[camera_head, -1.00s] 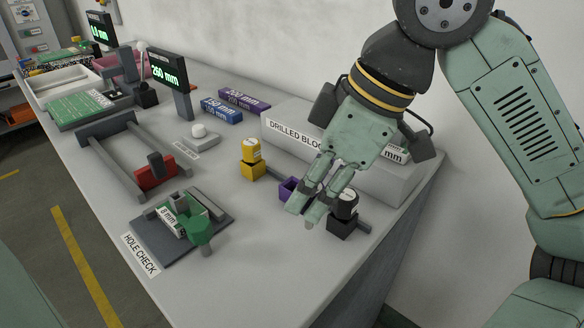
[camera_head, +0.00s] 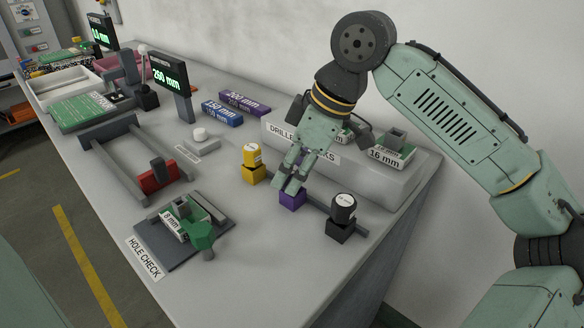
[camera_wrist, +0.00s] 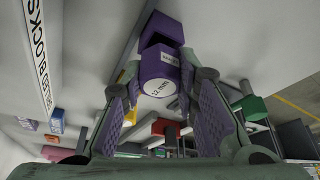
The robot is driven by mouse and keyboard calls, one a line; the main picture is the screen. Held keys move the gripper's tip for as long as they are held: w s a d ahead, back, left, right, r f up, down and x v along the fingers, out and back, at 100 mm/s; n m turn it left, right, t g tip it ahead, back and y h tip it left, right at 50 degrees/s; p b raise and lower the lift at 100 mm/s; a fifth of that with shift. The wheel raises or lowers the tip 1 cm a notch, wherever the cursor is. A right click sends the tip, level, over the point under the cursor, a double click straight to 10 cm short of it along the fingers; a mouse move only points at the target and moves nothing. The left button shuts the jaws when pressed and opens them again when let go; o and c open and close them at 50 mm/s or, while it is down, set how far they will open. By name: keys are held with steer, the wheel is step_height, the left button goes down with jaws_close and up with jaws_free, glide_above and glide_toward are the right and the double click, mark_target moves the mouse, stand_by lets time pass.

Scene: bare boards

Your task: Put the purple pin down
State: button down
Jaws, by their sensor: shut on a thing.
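The purple pin (camera_wrist: 161,67) is between my fingers in the wrist view, its white end marked 12 mm facing the camera. My gripper (camera_head: 286,186) is shut on it. In the head view my fingers largely hide the pin. The purple holder block (camera_head: 292,201) is directly at my fingertips there. In the wrist view the purple holder (camera_wrist: 163,27) lies just beyond the pin, roughly in line with it. I cannot tell whether the pin is in the holder or just above it.
A yellow pin (camera_head: 252,155) in its holder stands to the left, and a black pin (camera_head: 343,206) in its holder to the right. The drilled-blocks stand (camera_head: 400,180) is behind. The hole check fixture (camera_head: 165,240) is at front left.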

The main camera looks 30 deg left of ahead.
steer(key=shift+f, duration=0.2)
steer(key=c, duration=1.2)
jaws_free()
steer(key=shift+c, duration=0.2)
steer(key=shift+r, duration=0.2)
steer(key=v, duration=1.2)
